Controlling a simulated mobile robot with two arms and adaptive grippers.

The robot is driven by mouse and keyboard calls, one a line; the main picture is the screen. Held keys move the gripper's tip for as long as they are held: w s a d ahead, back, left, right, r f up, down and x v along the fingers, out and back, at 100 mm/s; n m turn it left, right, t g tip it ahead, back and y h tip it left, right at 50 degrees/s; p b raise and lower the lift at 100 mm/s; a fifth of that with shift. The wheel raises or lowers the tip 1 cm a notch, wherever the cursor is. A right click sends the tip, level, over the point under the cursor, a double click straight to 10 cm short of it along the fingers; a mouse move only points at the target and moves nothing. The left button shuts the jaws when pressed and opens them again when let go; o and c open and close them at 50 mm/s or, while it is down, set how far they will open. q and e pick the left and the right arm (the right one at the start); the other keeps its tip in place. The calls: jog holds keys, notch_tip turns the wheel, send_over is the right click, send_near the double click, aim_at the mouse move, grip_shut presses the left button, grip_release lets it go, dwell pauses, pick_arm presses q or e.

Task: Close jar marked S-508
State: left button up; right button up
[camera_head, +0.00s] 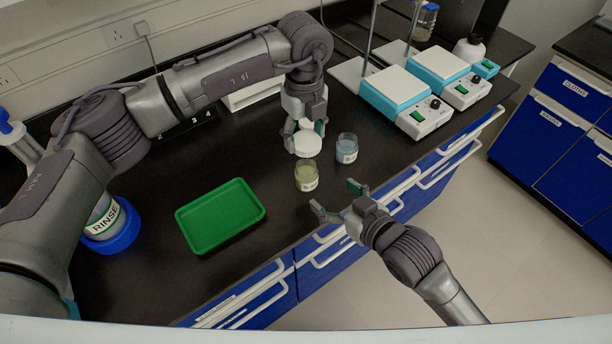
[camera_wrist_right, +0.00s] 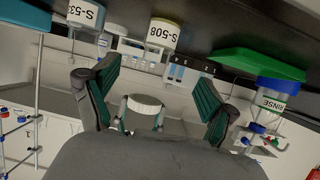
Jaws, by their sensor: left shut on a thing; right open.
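The jar marked S-508 (camera_wrist_right: 160,35) shows its label in the right wrist view. It appears to be the open jar with yellow-green contents (camera_head: 307,178) on the black bench in the head view. A second open jar with pale blue contents (camera_head: 347,149) stands behind it to the right; its label starts S-53 (camera_wrist_right: 84,13). My left gripper (camera_head: 306,130) points down, shut on a white round lid (camera_head: 307,146) just behind the yellow-green jar. My right gripper (camera_head: 336,198) is open and empty in front of that jar, near the bench's front edge.
A green tray (camera_head: 221,215) lies left of the jars. A RINSE bottle (camera_head: 104,212) stands at far left, by my left arm. Hotplate stirrers (camera_head: 397,91) with upright rods stand at back right. Bare bench lies between tray and jars.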

aim_at(312, 178)
jog(key=x, duration=1.2)
jog(key=shift+f, duration=0.1)
grip_shut()
pick_arm(q)
jog(key=shift+f, duration=2.5)
